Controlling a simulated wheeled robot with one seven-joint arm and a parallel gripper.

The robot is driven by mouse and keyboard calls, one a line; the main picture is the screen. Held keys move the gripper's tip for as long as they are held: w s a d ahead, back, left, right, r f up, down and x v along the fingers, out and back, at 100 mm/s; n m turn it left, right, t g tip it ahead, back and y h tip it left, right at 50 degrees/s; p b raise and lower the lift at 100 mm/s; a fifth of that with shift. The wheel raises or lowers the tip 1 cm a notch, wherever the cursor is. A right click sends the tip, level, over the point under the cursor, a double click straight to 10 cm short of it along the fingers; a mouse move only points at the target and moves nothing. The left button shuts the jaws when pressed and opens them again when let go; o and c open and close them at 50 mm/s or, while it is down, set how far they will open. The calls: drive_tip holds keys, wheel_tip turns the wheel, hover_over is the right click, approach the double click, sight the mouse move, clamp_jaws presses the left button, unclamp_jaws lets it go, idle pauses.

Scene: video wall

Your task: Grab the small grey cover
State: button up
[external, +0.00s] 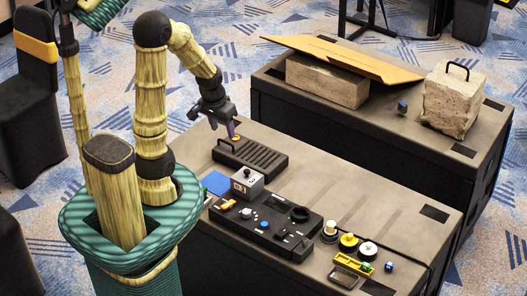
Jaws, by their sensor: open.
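No thing in view is plainly the small grey cover. A small light grey box (246,183) with a black knob on top stands behind the black control panel (264,226). A small grey, shallow, tray-like piece (343,277) lies at the near edge of the table, beside a yellow holder. I cannot tell which of them, if either, is the cover. Nothing shows between the fingers.
The dark table (400,199) has free room right of the slotted case. A blue pad (215,183) lies at its left. A yellow holder (354,262) and several small parts crowd the near edge. A second table behind carries stone blocks (453,98) and a tilted brown board (345,57).

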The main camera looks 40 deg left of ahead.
drive_tip(key=shift+c, duration=0.8)
drive_tip(key=s+a+f+n+g+h+b, duration=0.2)
drive_tip(key=f+n+h+b, duration=0.15)
drive_tip(key=f+n, duration=0.3)
drive_tip(key=s+a+f+n+g+h+b, duration=0.1)
drive_tip(key=s+f+n+g+h+b, duration=0.2)
drive_tip(key=f+n, duration=0.4)
drive_tip(key=w+a+f+n+t+h+b, duration=0.3)
drive_tip(key=w+a+f+n+t, duration=0.3)
drive_tip(key=a+f+n+t, duration=0.3)
drive_tip(key=a+n+t+h, duration=0.1)
drive_tip(key=n+t, duration=0.2)
drive_tip(key=n, duration=0.1)
drive_tip(key=shift+w+f+t+b, duration=0.2)
drive_tip(key=shift+t+b, duration=0.1)
drive_tip(key=shift+t, duration=0.1)
